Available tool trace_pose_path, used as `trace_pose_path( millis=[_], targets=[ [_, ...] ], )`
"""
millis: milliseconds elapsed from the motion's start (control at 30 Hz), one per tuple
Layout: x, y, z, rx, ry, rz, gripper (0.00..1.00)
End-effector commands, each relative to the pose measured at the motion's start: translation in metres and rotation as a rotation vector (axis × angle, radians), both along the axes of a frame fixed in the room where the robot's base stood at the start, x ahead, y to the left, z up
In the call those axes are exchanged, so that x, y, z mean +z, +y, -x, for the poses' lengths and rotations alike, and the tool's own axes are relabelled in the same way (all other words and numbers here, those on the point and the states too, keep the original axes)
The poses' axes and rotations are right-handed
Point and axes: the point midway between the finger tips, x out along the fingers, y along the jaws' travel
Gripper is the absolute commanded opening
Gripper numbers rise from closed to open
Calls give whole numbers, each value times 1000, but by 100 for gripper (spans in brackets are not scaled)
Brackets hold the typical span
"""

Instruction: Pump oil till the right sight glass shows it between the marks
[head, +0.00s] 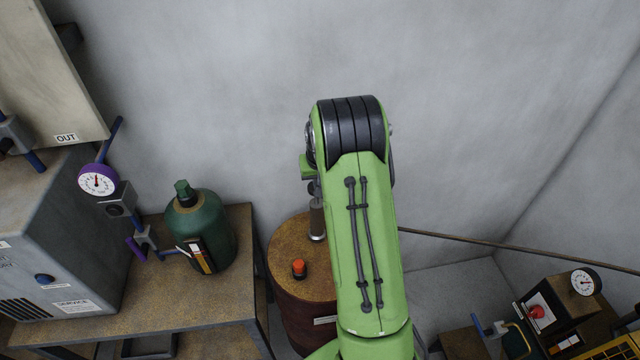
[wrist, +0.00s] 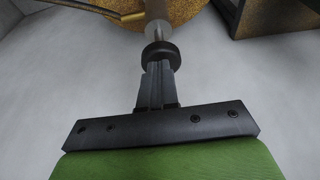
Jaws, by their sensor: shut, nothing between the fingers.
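My gripper (wrist: 156,82) shows in the wrist view with its fingers together, right at the black round knob (wrist: 161,54) on top of the pump. Whether the tips touch the knob I cannot tell. The pump's metal cylinder (head: 317,220) rises from the rusty oil drum (head: 285,262); my green arm hides most of the pump and my fingers in the head view. A sight glass (head: 203,256) with white and orange strips sits on the green tank (head: 212,228) at left. Its level and marks are too small to read. A second sight glass at lower right is not clear.
A bench (head: 243,222) with a grey machine (head: 62,235) and a purple-rimmed gauge (head: 97,182) stands left. An orange-capped fitting (head: 299,269) is on the drum. A thin pipe (head: 470,240) runs right toward a unit with a gauge (head: 585,282) and red knob (head: 536,312).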

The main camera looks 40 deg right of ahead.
Motion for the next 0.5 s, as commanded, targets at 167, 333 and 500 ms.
trace_pose_path(
  millis=[167,333,500],
  targets=[
    [48,4,12,-2,-10,5,0],
    [80,8,21,-3,-10,6,0],
    [94,10,25,-3,-8,5,0]
  ],
)
